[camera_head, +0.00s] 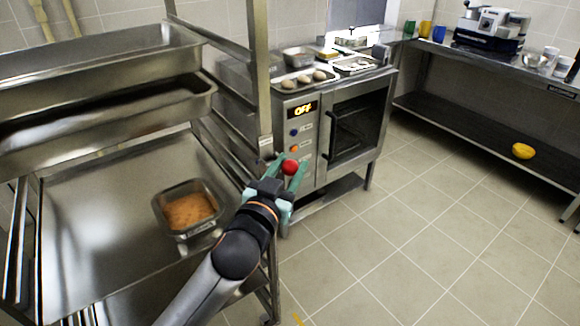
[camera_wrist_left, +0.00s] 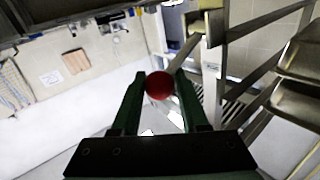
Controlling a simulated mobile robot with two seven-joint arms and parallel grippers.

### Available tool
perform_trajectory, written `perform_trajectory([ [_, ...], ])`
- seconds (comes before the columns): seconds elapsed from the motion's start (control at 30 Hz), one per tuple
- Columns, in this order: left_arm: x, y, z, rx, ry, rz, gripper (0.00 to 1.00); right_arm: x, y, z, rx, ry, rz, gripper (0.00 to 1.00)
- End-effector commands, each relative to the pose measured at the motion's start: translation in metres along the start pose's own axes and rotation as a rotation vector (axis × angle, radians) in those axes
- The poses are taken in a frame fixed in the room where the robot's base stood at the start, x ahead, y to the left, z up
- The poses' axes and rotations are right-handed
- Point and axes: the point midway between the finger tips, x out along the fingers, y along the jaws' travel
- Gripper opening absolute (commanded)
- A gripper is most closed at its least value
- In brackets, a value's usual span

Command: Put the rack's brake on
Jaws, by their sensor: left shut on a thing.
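The rack (camera_head: 257,75) is a tall steel frame on the left of the head view, with deep trays on its runners. A red ball-shaped knob (camera_head: 290,167) sits between the fingertips of my left gripper (camera_head: 284,176), beside the rack's front post. The knob also shows in the left wrist view (camera_wrist_left: 159,85), with the green fingers of the left gripper (camera_wrist_left: 160,98) on both sides of it. The left gripper is shut on the red knob. The lever or stem behind the knob is mostly hidden. My right gripper is not in view.
An oven (camera_head: 347,125) with an "OFF" display stands close behind the gripper. A small pan of orange food (camera_head: 189,209) sits on the rack's lower tray. A steel bench (camera_head: 480,120) runs along the right. The tiled floor (camera_head: 410,230) between is clear.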

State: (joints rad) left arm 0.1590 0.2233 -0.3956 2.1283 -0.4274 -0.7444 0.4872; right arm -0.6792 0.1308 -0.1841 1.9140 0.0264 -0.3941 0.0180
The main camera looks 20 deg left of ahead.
Motion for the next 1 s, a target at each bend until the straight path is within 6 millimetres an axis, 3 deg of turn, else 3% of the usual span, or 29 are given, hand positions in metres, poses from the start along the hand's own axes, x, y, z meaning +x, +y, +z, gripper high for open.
perform_trajectory([
  [0.43,-0.003,0.010,0.027,0.135,0.082,-0.004,0.00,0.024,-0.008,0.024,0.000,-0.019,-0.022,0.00],
  [0.67,-0.005,0.015,0.046,0.309,0.196,-0.017,0.00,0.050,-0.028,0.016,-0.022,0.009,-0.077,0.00],
  [1.0,-0.004,0.016,0.069,0.569,0.365,-0.036,0.00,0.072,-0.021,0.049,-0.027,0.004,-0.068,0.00],
])
